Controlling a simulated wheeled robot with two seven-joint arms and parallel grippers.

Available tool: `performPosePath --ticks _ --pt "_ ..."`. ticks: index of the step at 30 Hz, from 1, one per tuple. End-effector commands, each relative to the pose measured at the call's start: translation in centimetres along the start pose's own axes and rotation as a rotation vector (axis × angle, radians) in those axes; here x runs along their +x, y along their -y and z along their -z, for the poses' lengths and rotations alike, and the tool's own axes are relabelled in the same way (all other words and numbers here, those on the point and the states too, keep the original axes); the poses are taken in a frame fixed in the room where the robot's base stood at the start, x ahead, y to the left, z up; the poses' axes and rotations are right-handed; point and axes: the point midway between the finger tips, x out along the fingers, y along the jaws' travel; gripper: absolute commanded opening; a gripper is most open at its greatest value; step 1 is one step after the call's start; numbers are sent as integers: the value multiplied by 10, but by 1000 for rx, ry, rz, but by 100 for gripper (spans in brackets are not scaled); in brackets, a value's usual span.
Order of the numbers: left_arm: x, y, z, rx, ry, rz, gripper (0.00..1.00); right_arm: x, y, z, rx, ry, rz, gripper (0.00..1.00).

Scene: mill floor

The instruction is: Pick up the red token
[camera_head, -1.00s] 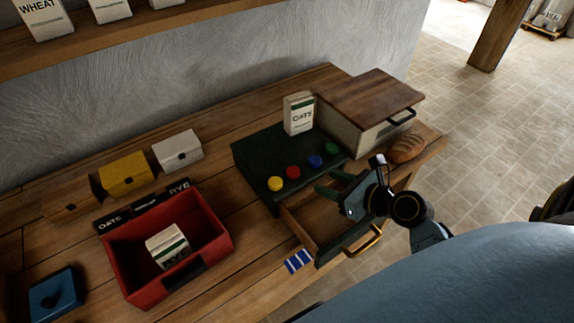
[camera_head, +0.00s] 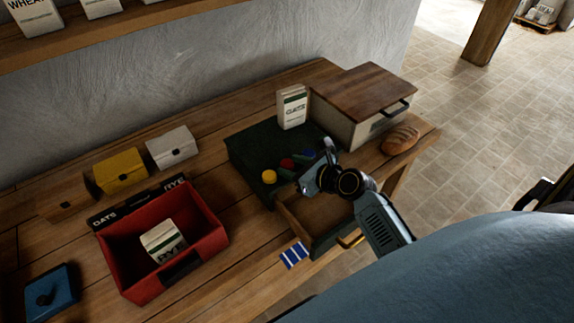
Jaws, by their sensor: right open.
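The green token is hidden behind my right gripper or arm. My left gripper is not in view.
An open drawer (camera_head: 324,240) with a brass handle lies under my right arm. An oats box (camera_head: 292,108) stands on the board's back edge. A wooden-topped box (camera_head: 362,95), a bread loaf (camera_head: 400,139) and a red crate (camera_head: 119,263) holding a rye box surround the board.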

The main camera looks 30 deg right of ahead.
Motion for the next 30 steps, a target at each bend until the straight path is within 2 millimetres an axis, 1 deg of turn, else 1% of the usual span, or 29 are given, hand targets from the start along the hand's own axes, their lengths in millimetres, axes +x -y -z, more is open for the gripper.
performPosePath --ticks 3,9,10,11,17,20,23,30 --pt "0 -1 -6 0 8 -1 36 0 0 0 0 0 0 43" --pt "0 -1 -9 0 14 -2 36 0 0 0 0 0 0 17" --pt "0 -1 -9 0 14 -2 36 0 0 0 0 0 0 13" --pt "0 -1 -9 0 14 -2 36 0 0 0 0 0 0 11" --pt "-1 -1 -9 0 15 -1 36 -1 0 -1 0 1 0 11" --pt "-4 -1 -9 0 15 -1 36 -4 0 -8 1 3 0 11" --pt "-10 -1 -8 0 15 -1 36 -10 0 -24 0 5 0 11" --pt "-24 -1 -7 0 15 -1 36 -28 0 -70 -1 6 1 11"
